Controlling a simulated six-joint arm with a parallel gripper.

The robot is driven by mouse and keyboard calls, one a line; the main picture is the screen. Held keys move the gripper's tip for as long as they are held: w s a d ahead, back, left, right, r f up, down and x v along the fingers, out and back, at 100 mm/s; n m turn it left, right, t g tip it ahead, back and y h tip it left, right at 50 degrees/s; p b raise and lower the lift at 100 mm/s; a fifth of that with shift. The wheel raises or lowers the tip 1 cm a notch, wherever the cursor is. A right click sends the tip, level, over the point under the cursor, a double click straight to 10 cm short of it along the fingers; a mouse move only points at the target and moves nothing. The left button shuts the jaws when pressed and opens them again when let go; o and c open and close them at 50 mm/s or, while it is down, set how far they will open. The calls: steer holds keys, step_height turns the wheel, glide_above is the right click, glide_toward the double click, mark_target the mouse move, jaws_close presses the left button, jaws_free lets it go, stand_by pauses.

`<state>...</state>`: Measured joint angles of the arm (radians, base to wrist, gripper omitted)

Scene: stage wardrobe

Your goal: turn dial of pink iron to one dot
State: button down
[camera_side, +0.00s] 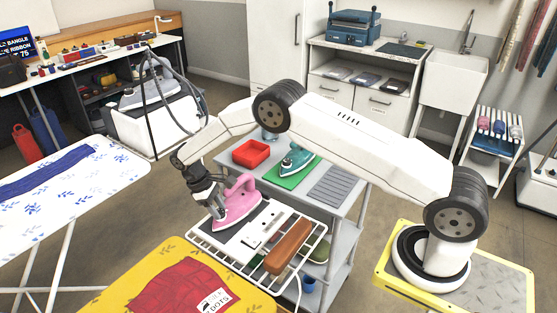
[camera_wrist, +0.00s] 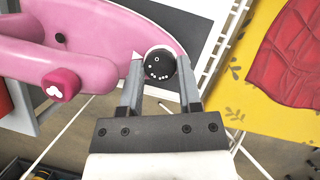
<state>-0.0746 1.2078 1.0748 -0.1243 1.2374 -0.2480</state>
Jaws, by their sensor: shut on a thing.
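The pink iron (camera_side: 238,200) stands on a dark pad on the white wire rack, in the middle of the side view. Its pink body also fills the upper left of the wrist view (camera_wrist: 80,50). Its dial (camera_wrist: 158,66) is a round black knob with white dots and a ring mark. My gripper (camera_wrist: 159,72) has its two fingers around the dial, one on each side, shut on it. In the side view my gripper (camera_side: 213,207) reaches down at the iron's left side and hides the dial there. I cannot tell which setting the dial points to.
A red garment (camera_side: 185,290) lies on the yellow ironing board (camera_side: 140,283) in front. A brown wooden block (camera_side: 288,246) sits right on the rack (camera_side: 316,232).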

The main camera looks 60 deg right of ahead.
steer(key=shift+m, duration=0.3)
steer(key=shift+c, duration=1.4)
jaws_free()
steer(key=d+v, duration=0.1)
steer(key=v, duration=0.6)
steer(key=shift+w+a+r, duration=0.2)
steer(key=shift+a+r, duration=0.15)
steer(key=shift+a, duration=0.05)
steer(key=shift+r, duration=0.15)
